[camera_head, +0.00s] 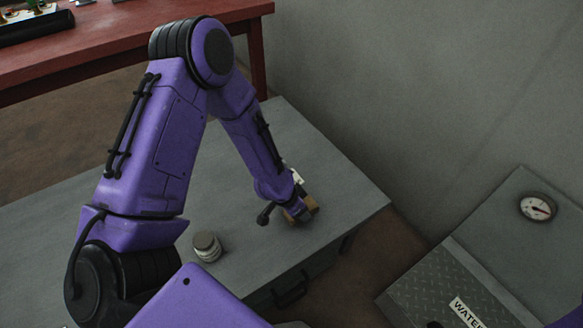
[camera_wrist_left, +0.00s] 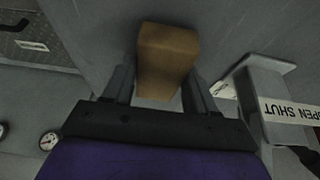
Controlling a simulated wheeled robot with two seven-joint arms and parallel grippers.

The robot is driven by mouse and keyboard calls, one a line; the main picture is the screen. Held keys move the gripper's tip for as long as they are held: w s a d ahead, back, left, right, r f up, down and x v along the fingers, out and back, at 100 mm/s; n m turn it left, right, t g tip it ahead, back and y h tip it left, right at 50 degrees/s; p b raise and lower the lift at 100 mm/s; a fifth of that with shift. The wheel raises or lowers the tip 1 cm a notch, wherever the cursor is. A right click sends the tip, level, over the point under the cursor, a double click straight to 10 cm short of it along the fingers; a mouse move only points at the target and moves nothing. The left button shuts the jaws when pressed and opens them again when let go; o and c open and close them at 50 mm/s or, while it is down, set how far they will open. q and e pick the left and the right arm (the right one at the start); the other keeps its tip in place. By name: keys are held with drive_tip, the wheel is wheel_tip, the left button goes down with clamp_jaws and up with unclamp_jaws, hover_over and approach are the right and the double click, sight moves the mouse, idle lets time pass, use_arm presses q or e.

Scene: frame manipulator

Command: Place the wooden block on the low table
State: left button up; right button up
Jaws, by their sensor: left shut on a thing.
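The wooden block (camera_head: 311,204) is a small brown block near the right end of the low grey table (camera_head: 345,190). My left gripper (camera_head: 299,211) reaches down over the table and is shut on it. In the left wrist view the block (camera_wrist_left: 168,55) sits between the two fingers of the gripper (camera_wrist_left: 158,88), with the grey surface behind it. I cannot tell whether the block touches the table top or is just above it. My right gripper is not in view.
A grey post with an OPEN SHUT label (camera_wrist_left: 288,110) is close beside the gripper. A red table (camera_head: 130,45) is behind. A box marked WATER (camera_head: 440,290) and a gauge (camera_head: 537,207) are at right.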

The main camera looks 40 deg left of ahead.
use_arm(q)
drive_tip(key=a, duration=0.1)
drive_tip(key=w+a+b, duration=0.1)
drive_tip(key=a, duration=0.1)
drive_tip(key=shift+w+a+f, duration=0.1)
drive_tip(key=shift+f, duration=0.1)
drive_tip(key=shift+w+f+b, duration=0.1)
drive_tip(key=shift+f+b, duration=0.2)
drive_tip(key=shift+f, duration=0.1)
drive_tip(key=shift+d+r, duration=0.25)
drive_tip(key=shift+r, duration=0.1)
drive_tip(key=shift+c, duration=0.5)
drive_tip(key=shift+f, duration=0.15)
drive_tip(key=o, duration=1.2)
drive_tip(key=shift+a+f, duration=0.1)
drive_tip(key=shift+c, duration=0.2)
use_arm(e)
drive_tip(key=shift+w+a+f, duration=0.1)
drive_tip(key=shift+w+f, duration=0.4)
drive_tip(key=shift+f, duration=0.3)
